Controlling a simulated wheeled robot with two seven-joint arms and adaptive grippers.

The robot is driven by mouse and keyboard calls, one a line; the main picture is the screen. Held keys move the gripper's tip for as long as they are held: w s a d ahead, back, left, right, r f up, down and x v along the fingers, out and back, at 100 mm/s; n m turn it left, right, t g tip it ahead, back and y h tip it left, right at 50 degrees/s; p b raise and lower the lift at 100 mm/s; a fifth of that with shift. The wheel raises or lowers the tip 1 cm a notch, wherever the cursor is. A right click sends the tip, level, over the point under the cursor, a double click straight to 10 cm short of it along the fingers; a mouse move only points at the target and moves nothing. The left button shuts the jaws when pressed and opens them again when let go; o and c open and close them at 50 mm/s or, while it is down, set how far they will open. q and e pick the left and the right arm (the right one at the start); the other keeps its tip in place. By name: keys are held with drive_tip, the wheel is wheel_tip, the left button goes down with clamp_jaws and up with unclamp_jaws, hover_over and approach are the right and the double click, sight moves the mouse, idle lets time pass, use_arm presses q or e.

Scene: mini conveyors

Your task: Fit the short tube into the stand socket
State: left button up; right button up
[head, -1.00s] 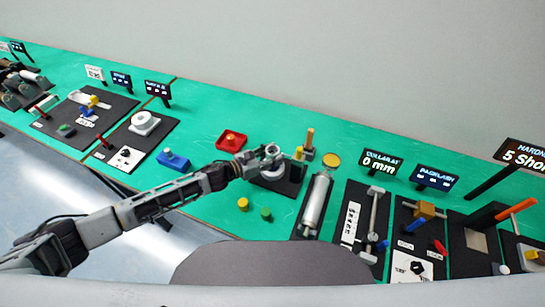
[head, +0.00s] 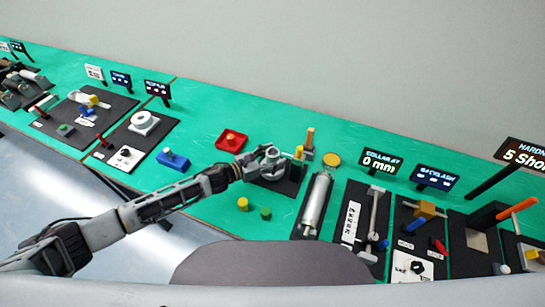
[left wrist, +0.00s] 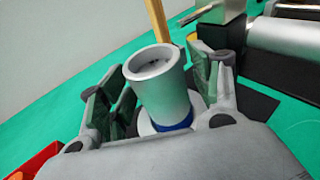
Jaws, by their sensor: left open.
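The short tube (left wrist: 160,95) is a grey metal cylinder with an open top, standing upright in the left wrist view. A blue band (left wrist: 176,125) shows at its foot, above a pale round base (left wrist: 146,128), the stand socket as far as I can tell. How deep the tube sits is hidden. My left gripper (left wrist: 155,88) is open, with one green-padded finger on each side of the tube and a visible gap at the left. In the head view my left gripper (head: 262,160) is over the dark stand plate (head: 291,186). My right gripper is not in view.
A wooden post (head: 310,138) stands just behind the plate. A silver cylinder (head: 316,200) lies to the right. A red tray (head: 231,141) is at the back left. A yellow piece (head: 242,204) and a green piece (head: 265,213) stand in front, with bare green table around.

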sight(267, 159)
use_arm(q)
drive_tip(key=shift+r, duration=0.15)
drive_tip(key=shift+v, duration=2.25)
drive_tip(key=b+v, duration=0.2)
drive_tip(key=v, duration=0.5)
drive_tip(key=shift+a, duration=0.2)
drive_tip(key=shift+s, duration=0.15)
drive_tip(key=shift+a, duration=0.1)
